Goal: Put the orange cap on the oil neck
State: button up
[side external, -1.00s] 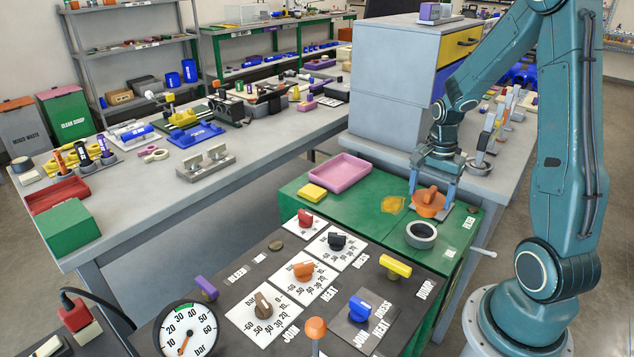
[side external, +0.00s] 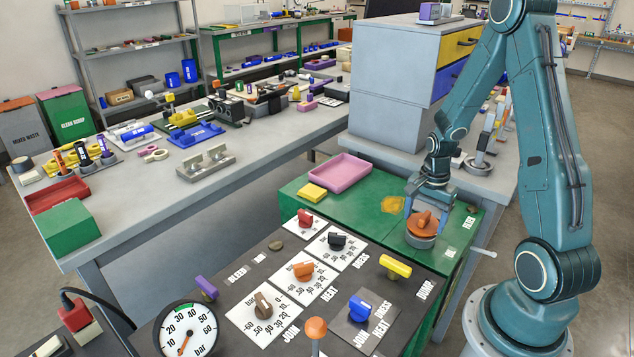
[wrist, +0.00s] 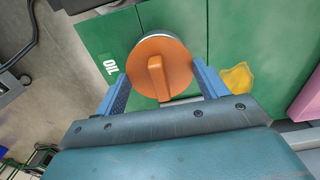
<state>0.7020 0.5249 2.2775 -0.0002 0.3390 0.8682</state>
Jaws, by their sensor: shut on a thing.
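The orange cap (side external: 425,224) is round with a raised grip bar across its top. My gripper (side external: 426,214) is shut on it, with one blue finger on either side of the cap. The cap is right over the oil neck (side external: 421,241), a short grey ring on the green cabinet top, and looks level. I cannot tell if it rests on the rim or hovers just above. In the wrist view the cap (wrist: 157,52) covers nearly all of the neck; a grey rim sliver (wrist: 150,36) shows past its far edge.
The dark control panel (side external: 270,262) with knobs lies in front. A grey drawer cabinet (side external: 385,130) stands behind my gripper.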

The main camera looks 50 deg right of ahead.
aim_at(425, 215)
jog(key=shift+f, duration=0.65)
jog(key=shift+f, duration=0.2)
jog(key=o, duration=1)
jog(key=shift+r, duration=0.15)
jog(key=shift+r, duration=6.05)
